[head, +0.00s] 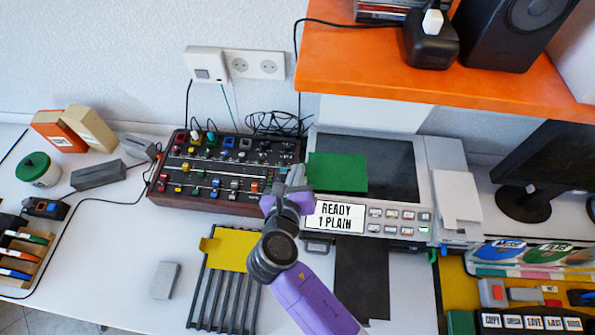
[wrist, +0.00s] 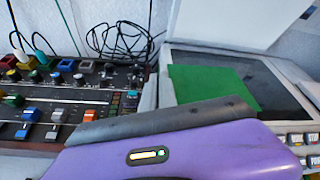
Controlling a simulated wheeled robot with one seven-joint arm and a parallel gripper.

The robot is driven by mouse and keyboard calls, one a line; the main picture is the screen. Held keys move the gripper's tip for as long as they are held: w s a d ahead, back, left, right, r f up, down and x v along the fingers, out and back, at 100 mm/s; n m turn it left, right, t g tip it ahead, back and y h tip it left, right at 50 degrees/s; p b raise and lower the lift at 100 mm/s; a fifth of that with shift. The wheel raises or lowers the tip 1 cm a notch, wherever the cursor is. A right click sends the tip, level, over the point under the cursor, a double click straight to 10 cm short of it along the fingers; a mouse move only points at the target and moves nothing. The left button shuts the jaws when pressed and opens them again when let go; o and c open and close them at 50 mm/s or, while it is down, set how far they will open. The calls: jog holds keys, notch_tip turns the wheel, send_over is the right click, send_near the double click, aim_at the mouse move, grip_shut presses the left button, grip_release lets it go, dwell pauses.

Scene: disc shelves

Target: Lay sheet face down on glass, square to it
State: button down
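A green sheet (head: 338,172) overlaps the left part of the copier's dark glass (head: 395,160), reaching past its left edge. Its edges look slightly askew to the glass. The wrist view also shows the sheet (wrist: 212,86) and the glass (wrist: 275,80); the sheet's near edge is hidden behind my gripper. I cannot tell whether it lies flat or is held just above. My gripper (head: 292,190) is at the sheet's lower left corner, by the copier's left edge. Its fingertips are not clear, so its opening and any hold on the sheet are uncertain.
The raised copier lid (head: 370,115) stands behind the glass, under an orange shelf (head: 440,80). A knob-covered panel (head: 225,170) is close on the left. A yellow sheet (head: 232,248) lies on a dark rack (head: 225,295) in front. A display (head: 335,216) reads "READY 1 PLAIN".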

jog(key=shift+f, duration=0.5)
dwell(0.3)
jog(key=c, duration=2.1)
grip_release()
jog(key=o, duration=0.5)
jog(key=shift+b+v, duration=0.3)
jog(key=shift+v, duration=3.6)
